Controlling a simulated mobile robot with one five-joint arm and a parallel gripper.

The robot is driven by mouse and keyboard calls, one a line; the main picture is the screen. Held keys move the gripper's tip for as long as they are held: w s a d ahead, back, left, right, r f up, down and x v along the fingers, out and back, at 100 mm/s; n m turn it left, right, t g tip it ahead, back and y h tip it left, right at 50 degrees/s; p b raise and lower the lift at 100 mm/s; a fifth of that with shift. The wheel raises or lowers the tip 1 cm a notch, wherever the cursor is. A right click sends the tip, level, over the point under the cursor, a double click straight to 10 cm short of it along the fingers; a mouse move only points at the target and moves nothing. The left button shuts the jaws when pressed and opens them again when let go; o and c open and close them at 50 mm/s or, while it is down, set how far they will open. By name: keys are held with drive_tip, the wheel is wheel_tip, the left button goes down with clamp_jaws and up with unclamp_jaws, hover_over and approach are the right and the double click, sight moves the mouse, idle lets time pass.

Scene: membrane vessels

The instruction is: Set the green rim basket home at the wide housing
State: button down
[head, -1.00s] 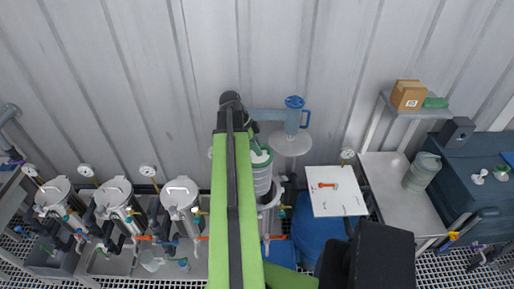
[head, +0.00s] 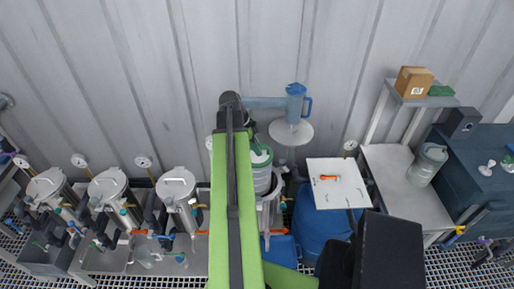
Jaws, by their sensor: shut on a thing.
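The green rim basket (head: 262,179) is a pale ribbed cylinder with a green top, just right of my arm in the head view. My gripper (head: 257,148) is at its top, shut on it and partly hidden behind my arm. The wide housing (head: 269,216) is a grey open vessel below the basket in the picture. The basket's lower end overlaps the housing's upper rim in the picture. I cannot tell whether it hangs above, behind or inside the mouth. My arm hides the left side of both.
Several lidded steel vessels (head: 178,186) stand in a row on the left. A blue jug (head: 296,103) stands on a round shelf (head: 291,133) close behind. A white board (head: 338,191) is at the right, above a blue barrel (head: 318,226). A steel table (head: 405,196) is farther right.

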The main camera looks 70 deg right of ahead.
drive_tip(key=shift+f+b, duration=11.15)
drive_tip(key=shift+f, duration=0.4)
drive_tip(key=c, duration=1.5)
unclamp_jaws()
drive_tip(key=shift+o, duration=0.7)
drive_tip(key=shift+w+r, duration=0.1)
drive_tip(key=shift+r, duration=0.25)
drive_tip(key=p+v, duration=1.5)
drive_tip(key=v, duration=0.1)
drive_tip(key=shift+w+r+p, duration=0.2)
drive_tip(key=shift+r+p, duration=0.1)
drive_tip(key=shift+p, duration=0.1)
